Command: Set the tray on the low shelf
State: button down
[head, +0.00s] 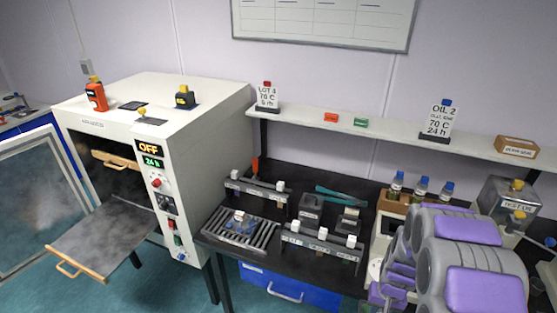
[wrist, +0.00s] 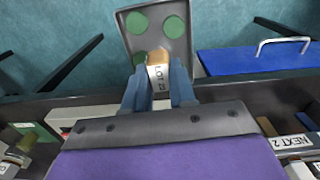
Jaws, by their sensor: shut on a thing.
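In the wrist view, my gripper (wrist: 158,82) is shut on the labelled, wood-coloured handle of a small grey tray (wrist: 156,34). The label reads "LOT" with a partly unclear number. Green discs lie on the tray, which is held out beyond the bench edge, above the floor. In the head view my folded arm fills the lower right, and the gripper and tray are not visible there. A grey low shelf (head: 103,238) with a wooden handle is pulled out of the white oven (head: 190,115) and looks empty. A second wooden handle (head: 115,159) shows higher inside the oven.
The oven's glass door (head: 38,205) stands open at left. The black bench (head: 290,175) holds racks, a grille and bottles. A blue drawer (head: 285,283) is under it; it also shows in the wrist view (wrist: 252,60). A sign on the wall shelf (head: 375,128) reads "OIL 2".

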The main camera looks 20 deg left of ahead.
aim_at(79, 241)
jog(key=j+u, duration=0.15)
jog(key=j, duration=0.4)
jog(key=i+j+u, duration=0.1)
jog(key=j, duration=0.4)
jog(key=j+u, duration=0.15)
jog(key=j, duration=0.35)
jog(key=i+j+u, duration=0.15)
jog(key=j, duration=0.35)
jog(key=i+j+u, duration=0.1)
jog(key=j, duration=0.4)
jog(key=i+j+u, duration=0.15)
jog(key=j, duration=0.35)
jog(key=i+j+u, duration=0.15)
jog(key=j, duration=0.3)
jog(key=i+j+u, duration=0.1)
jog(key=i+j, duration=0.15)
jog(key=j, duration=0.2)
jog(key=i+j, duration=0.15)
jog(key=j, duration=0.15)
jog(key=i+j, duration=0.1)
jog(key=j, duration=0.25)
